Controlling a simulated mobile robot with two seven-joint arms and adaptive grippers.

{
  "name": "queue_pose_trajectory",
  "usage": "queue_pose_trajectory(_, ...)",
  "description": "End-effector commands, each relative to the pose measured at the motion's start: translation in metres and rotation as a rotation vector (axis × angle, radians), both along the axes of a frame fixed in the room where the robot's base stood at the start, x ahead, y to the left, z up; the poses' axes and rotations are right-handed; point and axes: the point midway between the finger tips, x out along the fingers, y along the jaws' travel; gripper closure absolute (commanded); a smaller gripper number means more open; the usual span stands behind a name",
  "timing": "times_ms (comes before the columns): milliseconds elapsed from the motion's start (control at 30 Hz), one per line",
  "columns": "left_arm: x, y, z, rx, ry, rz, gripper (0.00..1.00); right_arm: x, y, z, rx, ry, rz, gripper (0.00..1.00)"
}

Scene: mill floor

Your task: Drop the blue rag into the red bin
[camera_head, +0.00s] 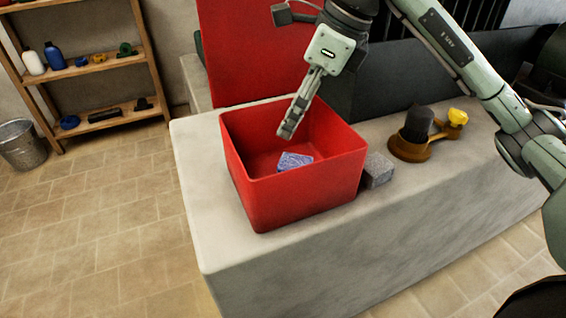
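The blue rag (295,161) lies inside the red bin (310,190), on its floor near the middle. The bin stands open-topped on a pale stone counter. My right gripper (287,131) reaches down into the bin's opening from above. Its fingertips are above the rag and look apart from it. The fingers overlap from this side, so their opening is hidden; no rag shows between them. My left gripper is not in view.
A grey block (378,171) sits against the bin's right side. A brown stand with a dark cylinder (418,124) and a yellow knob (457,117) is farther right on the counter (330,265). A shelf (98,66) and metal bucket (22,146) stand at left.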

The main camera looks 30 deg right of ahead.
Motion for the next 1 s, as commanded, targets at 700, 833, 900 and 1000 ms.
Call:
queue_pose_trajectory(700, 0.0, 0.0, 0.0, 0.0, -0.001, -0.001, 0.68, -0.017, -0.02, 0.065, 0.0, -0.005, -0.002, 0.29)
queue_pose_trajectory(833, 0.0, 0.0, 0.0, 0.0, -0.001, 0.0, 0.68, -0.023, -0.027, 0.088, 0.0, -0.004, -0.002, 0.29)
queue_pose_trajectory(900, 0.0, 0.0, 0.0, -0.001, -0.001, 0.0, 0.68, -0.026, -0.03, 0.097, 0.001, -0.004, -0.002, 0.29)
queue_pose_trajectory(1000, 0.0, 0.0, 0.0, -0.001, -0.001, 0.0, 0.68, -0.029, -0.032, 0.106, 0.0, -0.001, 0.0, 0.29)
